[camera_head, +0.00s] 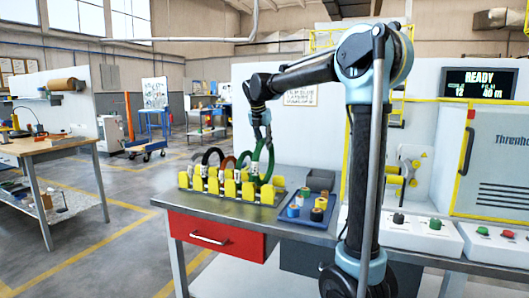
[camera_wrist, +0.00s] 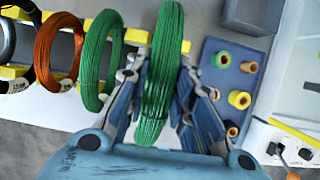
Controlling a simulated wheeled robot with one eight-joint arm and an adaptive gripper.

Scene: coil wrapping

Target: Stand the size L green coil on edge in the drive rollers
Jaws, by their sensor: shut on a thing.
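My gripper (camera_wrist: 160,95) is shut on a large green coil (camera_wrist: 163,70), which stands on edge between the fingers in the wrist view. In the head view this green coil (camera_head: 267,160) is upright at the right end of a yellow rack (camera_head: 212,188), with my gripper (camera_head: 264,142) at its top. I cannot tell whether it still touches the rack. A second, smaller-looking green coil (camera_wrist: 101,55) stands in the rack just left of it. Yellow rollers (camera_head: 398,176) show on the front of the wrapping machine, right of my arm.
An orange coil (camera_wrist: 57,48) and a black coil (camera_head: 212,157) stand further left in the rack. A blue tray (camera_head: 290,212) with several small rolls and a grey bin (camera_head: 320,180) lie right of it. Control boxes (camera_head: 412,228) line the bench's right side.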

